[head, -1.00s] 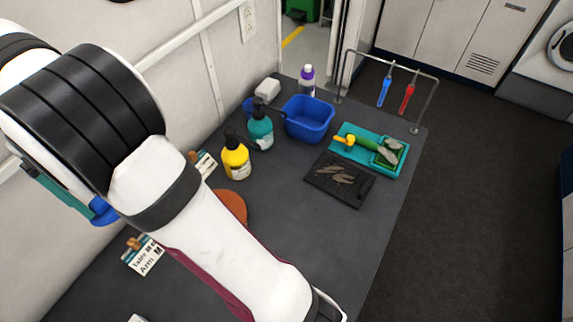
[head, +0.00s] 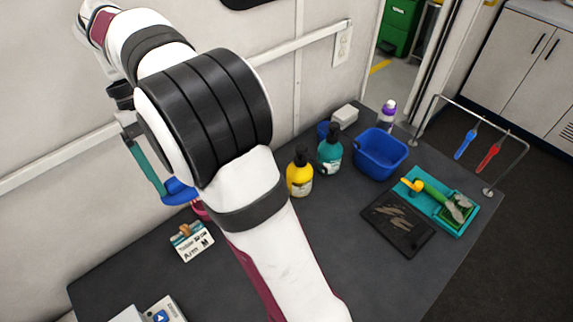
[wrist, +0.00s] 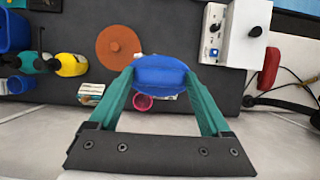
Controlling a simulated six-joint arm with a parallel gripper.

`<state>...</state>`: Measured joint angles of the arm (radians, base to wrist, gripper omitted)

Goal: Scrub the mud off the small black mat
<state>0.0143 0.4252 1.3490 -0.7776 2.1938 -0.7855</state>
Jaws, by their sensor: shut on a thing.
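The small black mat (head: 384,238) lies flat on the dark table at the right in the head view, with several tan mud streaks across its middle. My gripper (wrist: 160,78) is shut on a blue oval object (wrist: 158,68), held between its teal fingers in the wrist view. The blue object (head: 181,192) also shows in the head view at the left, beside the wall and apart from the mat. Its underside is hidden, so I cannot tell what it is.
A teal tray (head: 467,221) with a green-handled tool adjoins the mat. A blue tub (head: 381,155), a teal bottle (head: 329,152) and a yellow bottle (head: 299,175) stand behind it. The wrist view shows a brown disc (wrist: 118,46) and a white box with a dial (wrist: 222,28).

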